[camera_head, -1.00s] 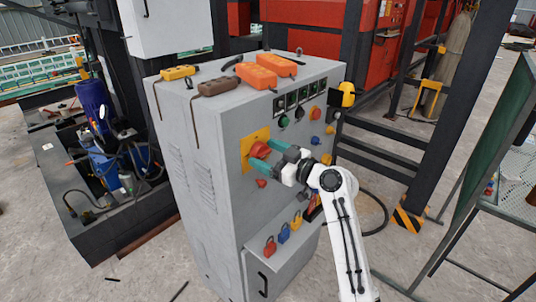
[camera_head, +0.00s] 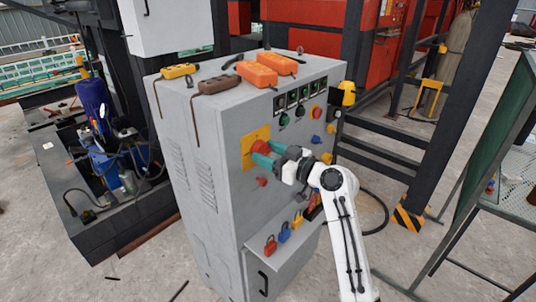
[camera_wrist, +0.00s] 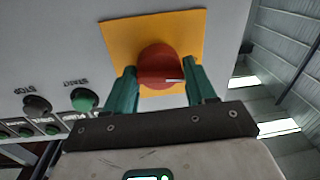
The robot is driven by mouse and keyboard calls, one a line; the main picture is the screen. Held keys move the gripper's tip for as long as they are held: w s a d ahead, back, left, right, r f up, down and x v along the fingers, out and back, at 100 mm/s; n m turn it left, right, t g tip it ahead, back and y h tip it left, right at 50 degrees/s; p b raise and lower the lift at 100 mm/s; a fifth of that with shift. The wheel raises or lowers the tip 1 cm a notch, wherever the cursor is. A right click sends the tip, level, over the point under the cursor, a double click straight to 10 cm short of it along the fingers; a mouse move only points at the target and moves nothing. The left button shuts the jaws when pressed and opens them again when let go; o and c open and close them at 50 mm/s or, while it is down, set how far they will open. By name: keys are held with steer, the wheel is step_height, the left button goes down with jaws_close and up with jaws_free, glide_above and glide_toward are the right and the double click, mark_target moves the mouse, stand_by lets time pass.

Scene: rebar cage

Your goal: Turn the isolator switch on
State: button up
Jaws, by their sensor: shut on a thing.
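The isolator switch is a round red knob (camera_head: 259,147) on a yellow plate (camera_head: 248,152), on the front of the grey cabinet. In the wrist view the knob (camera_wrist: 160,62) sits near the middle of the yellow plate (camera_wrist: 122,42), with a raised bar and a pale mark across it. My gripper (camera_head: 267,154) reaches it from the right in the head view. Its two teal fingers are shut on the knob's bar, one at each end in the wrist view (camera_wrist: 162,84). The fingers hide part of the knob in the head view.
A dark post (camera_head: 445,110) stands at the right.

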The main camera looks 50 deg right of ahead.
steer(key=m, duration=0.4)
steer(key=shift+d, duration=0.1)
steer(key=m, duration=0.5)
steer(key=shift+t+h, duration=0.3)
steer(key=shift+t, duration=0.1)
steer(key=m+p, duration=0.3)
steer(key=m, duration=0.2)
steer(key=shift+s+f+m+h, duration=0.1)
steer(key=shift+m+h, duration=0.2)
steer(key=shift+m, duration=0.1)
steer(key=shift+f+m+p, duration=0.15)
steer(key=shift+m+p, duration=0.5)
steer(key=shift+m, duration=0.75)
steer(key=shift+f, duration=0.1)
steer(key=o, duration=0.8)
steer(key=shift+d+h, duration=0.1)
steer(key=shift+h, duration=0.2)
steer(key=shift+o, duration=0.9)
